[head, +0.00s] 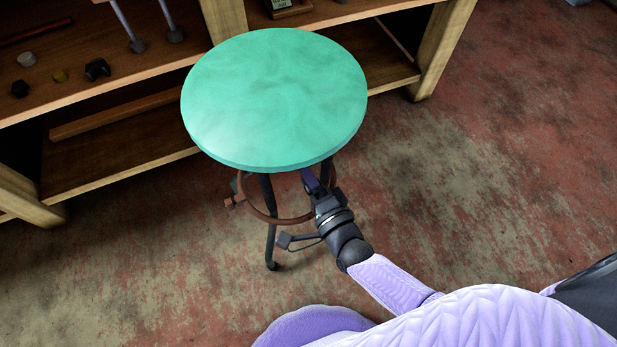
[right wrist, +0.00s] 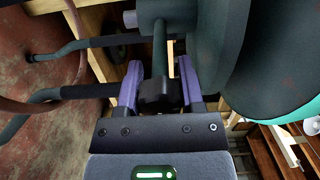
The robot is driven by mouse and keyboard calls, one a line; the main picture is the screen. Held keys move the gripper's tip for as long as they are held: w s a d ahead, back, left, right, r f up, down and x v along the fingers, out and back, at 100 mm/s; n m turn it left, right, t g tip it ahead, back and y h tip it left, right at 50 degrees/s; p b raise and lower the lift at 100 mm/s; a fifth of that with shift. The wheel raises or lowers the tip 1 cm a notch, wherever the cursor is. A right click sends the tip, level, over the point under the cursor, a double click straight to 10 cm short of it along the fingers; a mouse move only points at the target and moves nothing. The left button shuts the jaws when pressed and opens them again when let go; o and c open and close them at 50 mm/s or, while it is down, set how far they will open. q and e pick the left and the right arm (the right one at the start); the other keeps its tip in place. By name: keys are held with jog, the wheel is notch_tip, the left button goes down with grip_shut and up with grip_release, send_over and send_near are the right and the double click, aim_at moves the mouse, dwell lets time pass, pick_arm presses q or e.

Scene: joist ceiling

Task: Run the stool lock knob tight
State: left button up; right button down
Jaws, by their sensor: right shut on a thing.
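The stool has a round green seat (head: 275,98), dark legs and a brown foot ring (head: 262,212). My right gripper (head: 315,182) reaches under the near edge of the seat, where its fingertips are partly hidden. In the right wrist view my right gripper (right wrist: 160,90) has its two purple fingers on either side of the dark lock knob (right wrist: 158,94), shut on it. The knob is hidden in the head view. My left gripper is not in view.
A wooden shelf unit (head: 110,75) stands behind the stool, with several small parts on its upper board. The floor (head: 500,150) to the right is clear.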

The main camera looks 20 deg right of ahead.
jog(key=shift+f+m, duration=0.1)
jog(key=shift+m, duration=1.1)
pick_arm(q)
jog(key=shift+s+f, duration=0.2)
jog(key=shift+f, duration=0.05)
pick_arm(e)
jog(key=shift+m, duration=0.3)
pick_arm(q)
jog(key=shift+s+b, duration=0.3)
pick_arm(e)
jog(key=c, duration=0.6)
grip_release()
jog(key=o, duration=0.3)
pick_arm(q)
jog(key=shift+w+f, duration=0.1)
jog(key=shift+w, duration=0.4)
pick_arm(e)
jog(key=shift+o, duration=0.4)
